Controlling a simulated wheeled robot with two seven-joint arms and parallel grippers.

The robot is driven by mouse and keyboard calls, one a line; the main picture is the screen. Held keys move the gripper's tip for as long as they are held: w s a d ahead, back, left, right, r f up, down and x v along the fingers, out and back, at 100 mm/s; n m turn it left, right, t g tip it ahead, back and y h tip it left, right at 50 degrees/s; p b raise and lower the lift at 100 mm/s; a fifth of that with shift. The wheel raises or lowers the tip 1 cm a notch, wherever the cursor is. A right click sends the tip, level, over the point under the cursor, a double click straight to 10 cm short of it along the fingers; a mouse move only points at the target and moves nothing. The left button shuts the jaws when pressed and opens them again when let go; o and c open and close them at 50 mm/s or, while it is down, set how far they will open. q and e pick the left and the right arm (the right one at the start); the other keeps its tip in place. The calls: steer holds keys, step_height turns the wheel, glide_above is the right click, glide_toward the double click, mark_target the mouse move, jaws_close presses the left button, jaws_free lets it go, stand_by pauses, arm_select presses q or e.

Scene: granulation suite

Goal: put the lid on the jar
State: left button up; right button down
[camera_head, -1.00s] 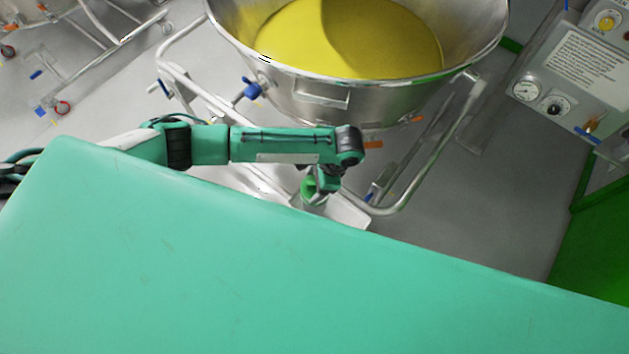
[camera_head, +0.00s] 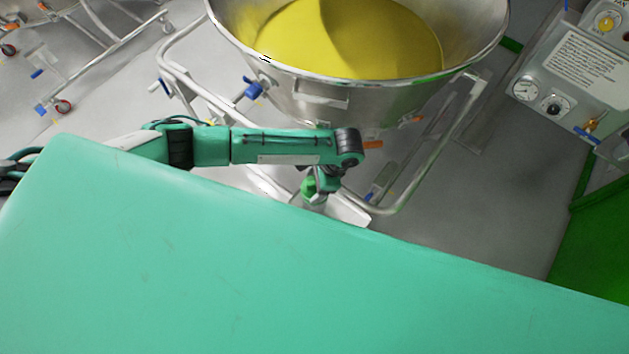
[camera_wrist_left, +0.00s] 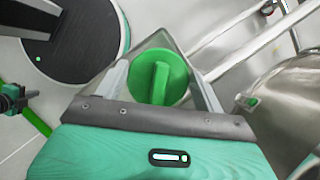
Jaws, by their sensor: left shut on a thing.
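My left gripper (camera_head: 318,194) is low in the middle of the head view, partly hidden by its own wrist. The round green lid (camera_wrist_left: 162,78) has a raised bar across its top and sits between the fingers in the left wrist view. The gripper is shut on it. The lid also shows in the head view (camera_head: 308,187). A small pale part shows just under it there; I cannot tell whether this is the jar or whether the lid touches it. No jar shows clearly. My right gripper is out of view.
A large steel bowl of yellow material (camera_head: 375,40) stands behind my left arm on a tubular frame (camera_head: 415,190). A pale tray-like surface (camera_head: 347,211) lies by the gripper. A panel with gauges (camera_head: 575,75) stands at right. Grey floor (camera_head: 500,215) is clear between.

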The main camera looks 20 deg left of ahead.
arm_select(q)
steer(key=shift+f, duration=0.3)
steer(key=shift+f+b, duration=0.35)
steer(key=shift+f, duration=0.15)
steer(key=o, duration=1)
steer(key=shift+r, duration=0.1)
steer(key=shift+w+d+r, duration=0.1)
steer(key=shift+d+r, duration=0.1)
steer(key=shift+r, duration=0.05)
steer(key=shift+b+v, duration=0.8)
steer(key=shift+v, duration=5.7)
